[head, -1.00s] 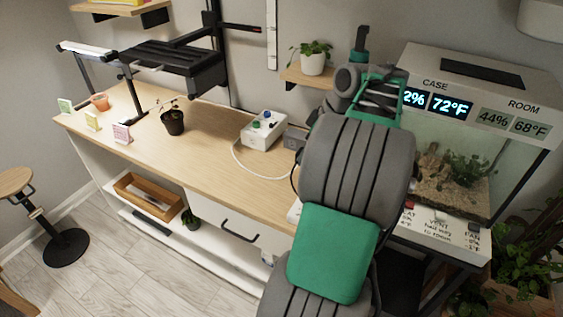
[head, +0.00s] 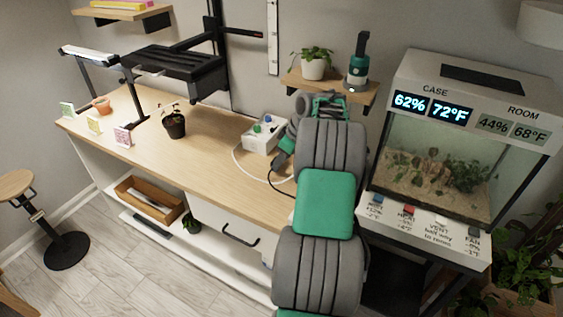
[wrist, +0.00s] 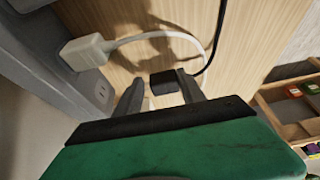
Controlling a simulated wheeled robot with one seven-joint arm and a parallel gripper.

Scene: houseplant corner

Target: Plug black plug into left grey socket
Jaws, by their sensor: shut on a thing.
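My gripper (wrist: 160,80) is shut on the black plug (wrist: 166,82), which sits between its fingertips in the wrist view. A black cable (wrist: 217,40) runs up from the plug's side of the picture. The grey socket block (wrist: 50,62) is left of the gripper, apart from the plug. One bare outlet (wrist: 102,93) shows on its face. A white plug (wrist: 84,52) sits in the block beside that outlet, with a white cable. In the head view my gripper (head: 280,157) is low over the desk's right part, and my arm hides most of the socket block.
A white box with knobs (head: 263,132) stands on the wooden desk (head: 205,150) just behind the gripper. The glass case (head: 445,150) stands right of my arm. A shelf (head: 330,84) with a plant and a green-black lamp is above.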

